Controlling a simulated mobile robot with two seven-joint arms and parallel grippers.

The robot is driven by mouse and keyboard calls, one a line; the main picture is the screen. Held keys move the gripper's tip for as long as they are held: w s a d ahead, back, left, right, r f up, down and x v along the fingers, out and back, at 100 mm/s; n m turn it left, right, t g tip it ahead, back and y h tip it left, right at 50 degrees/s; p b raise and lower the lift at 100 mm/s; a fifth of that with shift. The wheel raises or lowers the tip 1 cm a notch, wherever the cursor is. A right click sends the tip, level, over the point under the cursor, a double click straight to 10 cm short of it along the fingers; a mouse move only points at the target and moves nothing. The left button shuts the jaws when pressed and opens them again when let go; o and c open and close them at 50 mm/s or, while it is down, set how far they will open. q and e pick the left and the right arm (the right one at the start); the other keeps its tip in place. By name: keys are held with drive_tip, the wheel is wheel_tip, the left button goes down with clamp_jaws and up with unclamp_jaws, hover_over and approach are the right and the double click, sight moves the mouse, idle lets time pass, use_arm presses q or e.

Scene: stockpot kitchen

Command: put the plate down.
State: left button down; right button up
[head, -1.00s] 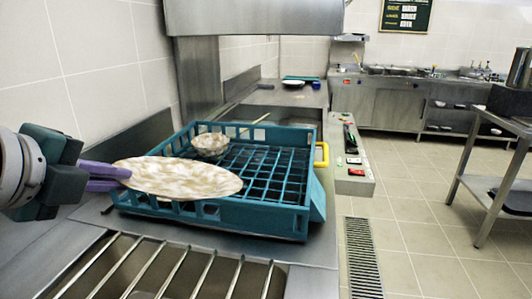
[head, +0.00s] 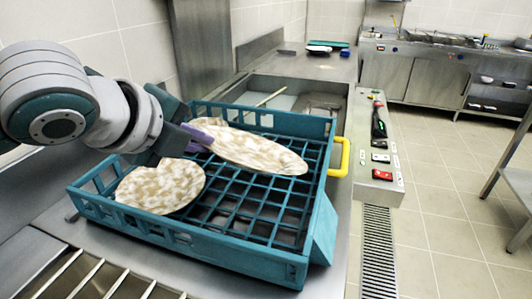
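The plate (head: 262,152), cream and brown speckled, is held by its left end in my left gripper (head: 203,137), whose purple fingers are shut on the rim. It sticks out to the right over the back half of the teal dish rack (head: 318,205), slightly tilted down to the right. I cannot tell whether it touches the rack's grid. A second speckled dish (head: 160,190) sits in the rack's near left corner, below my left wrist; whether it is a bowl or a plate is unclear. My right gripper is not in view.
The rack's right and front grid is free. A yellow handle (head: 339,157) sticks out on the rack's right side. Behind is a steel sink (head: 310,102). A slatted drain board (head: 85,278) lies in front.

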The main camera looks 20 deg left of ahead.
use_arm(q)
wheel_tip(320, 180, down, 12)
drive_tip(key=b, duration=0.2)
drive_tip(key=shift+w+b, duration=0.1)
drive_tip(key=shift+b, duration=0.2)
drive_tip(key=shift+f, duration=0.2)
drive_tip(key=c, duration=1)
unclamp_jaws()
drive_tip(key=shift+c, duration=0.2)
drive_tip(key=shift+r, duration=0.1)
